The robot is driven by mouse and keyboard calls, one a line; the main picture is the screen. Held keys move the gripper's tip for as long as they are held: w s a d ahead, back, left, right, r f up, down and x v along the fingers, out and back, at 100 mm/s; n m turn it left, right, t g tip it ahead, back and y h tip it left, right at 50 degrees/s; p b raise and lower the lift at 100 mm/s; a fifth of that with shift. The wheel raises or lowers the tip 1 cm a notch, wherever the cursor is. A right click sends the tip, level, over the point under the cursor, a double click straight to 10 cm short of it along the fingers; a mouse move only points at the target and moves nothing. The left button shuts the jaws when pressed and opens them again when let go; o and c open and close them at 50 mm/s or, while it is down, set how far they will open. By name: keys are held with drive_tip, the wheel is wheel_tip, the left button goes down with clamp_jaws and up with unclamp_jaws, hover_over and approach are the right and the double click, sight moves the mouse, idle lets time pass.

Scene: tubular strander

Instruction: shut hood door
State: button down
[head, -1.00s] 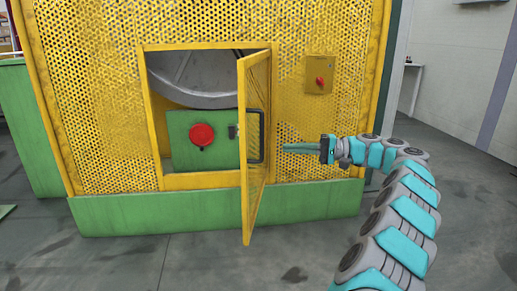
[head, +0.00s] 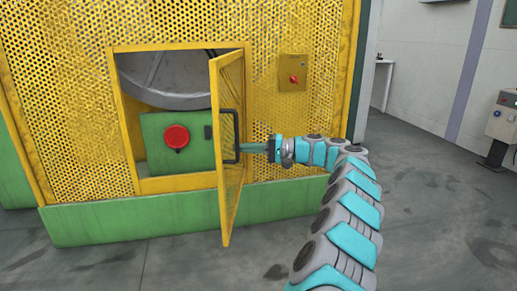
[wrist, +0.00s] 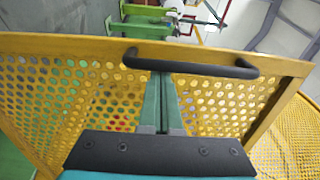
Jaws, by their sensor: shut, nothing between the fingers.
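The hood door (head: 231,190) is a yellow perforated panel in a yellow frame. It stands open, swung out from the right side of the opening in the yellow hood. A black bar handle (head: 229,136) is on its face; it also shows in the wrist view (wrist: 190,64). My gripper (head: 243,148) is shut and empty, its green fingers pointing left at the door. In the wrist view the fingertips (wrist: 160,80) are at the handle bar, partly beneath it. I cannot tell whether they touch the bar or the panel.
Inside the opening are a grey drum (head: 170,80) and a green box with a red button (head: 176,137). A small yellow switch panel (head: 292,73) is on the hood, right of the door. Floor (head: 420,230) on the right is clear; a grey control post (head: 503,120) stands far right.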

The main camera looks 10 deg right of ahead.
drive_tip(key=shift+x, duration=1.3)
drive_tip(key=shift+a, duration=0.1)
